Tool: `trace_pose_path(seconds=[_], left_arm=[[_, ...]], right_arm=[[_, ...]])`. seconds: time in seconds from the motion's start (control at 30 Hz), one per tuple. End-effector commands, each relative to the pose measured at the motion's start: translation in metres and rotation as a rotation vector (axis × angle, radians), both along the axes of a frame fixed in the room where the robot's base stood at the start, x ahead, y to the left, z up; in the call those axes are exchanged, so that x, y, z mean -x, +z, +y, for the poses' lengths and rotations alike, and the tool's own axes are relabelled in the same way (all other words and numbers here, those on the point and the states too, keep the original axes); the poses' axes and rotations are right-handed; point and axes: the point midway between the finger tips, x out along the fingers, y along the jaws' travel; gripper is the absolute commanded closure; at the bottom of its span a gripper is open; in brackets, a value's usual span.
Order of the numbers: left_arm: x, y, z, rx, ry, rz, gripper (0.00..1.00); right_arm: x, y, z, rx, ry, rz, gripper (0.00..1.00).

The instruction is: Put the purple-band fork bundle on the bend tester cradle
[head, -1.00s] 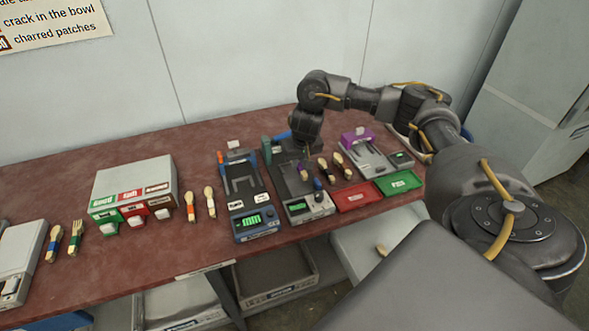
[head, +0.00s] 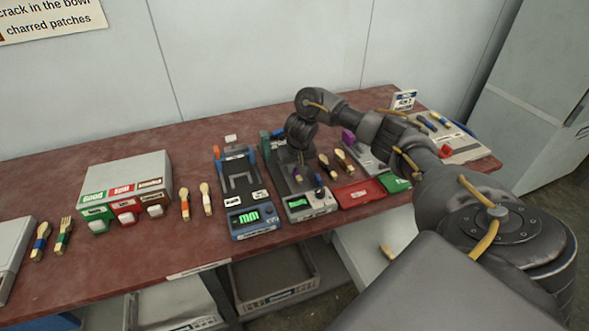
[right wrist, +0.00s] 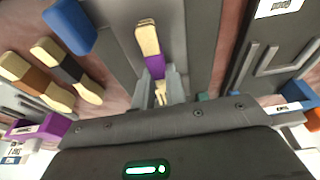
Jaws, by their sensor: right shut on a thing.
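The purple-band fork bundle (right wrist: 148,42) is pale wood with a purple wrap and shows at the centre of the right wrist view. My right gripper (right wrist: 158,88) is shut on it near the band. In the head view my right gripper (head: 299,160) points down over a dark grey bench device (head: 311,203) with a green display. I cannot tell whether the bundle touches the device, and no readable label marks the bend tester cradle. My left gripper is not in view.
A blue-framed device (head: 254,217) stands just left. Red (head: 360,194) and green (head: 394,183) trays sit at the front edge. A grey box with coloured labels (head: 125,174) stands further left.

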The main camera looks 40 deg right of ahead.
Motion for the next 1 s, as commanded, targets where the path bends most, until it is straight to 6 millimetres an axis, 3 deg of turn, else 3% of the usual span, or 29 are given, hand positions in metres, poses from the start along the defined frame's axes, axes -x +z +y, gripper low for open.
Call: trace_pose_path(seconds=[0.27,0.3,0.47,0.8,1.0], left_arm=[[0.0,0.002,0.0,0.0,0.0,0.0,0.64],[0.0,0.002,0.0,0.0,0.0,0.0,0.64],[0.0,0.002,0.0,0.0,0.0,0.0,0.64],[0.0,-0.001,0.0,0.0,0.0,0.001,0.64],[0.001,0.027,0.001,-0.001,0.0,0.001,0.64]], right_arm=[[0.001,-0.002,0.0,-0.001,0.0,0.002,1.0],[0.0,-0.003,0.0,0.0,0.0,0.001,0.84],[0.0,-0.003,0.0,0.0,0.0,0.001,0.65],[-0.001,0.001,0.0,0.0,0.0,-0.003,0.65],[0.007,0.04,0.002,0.002,0.002,-0.004,0.65]])
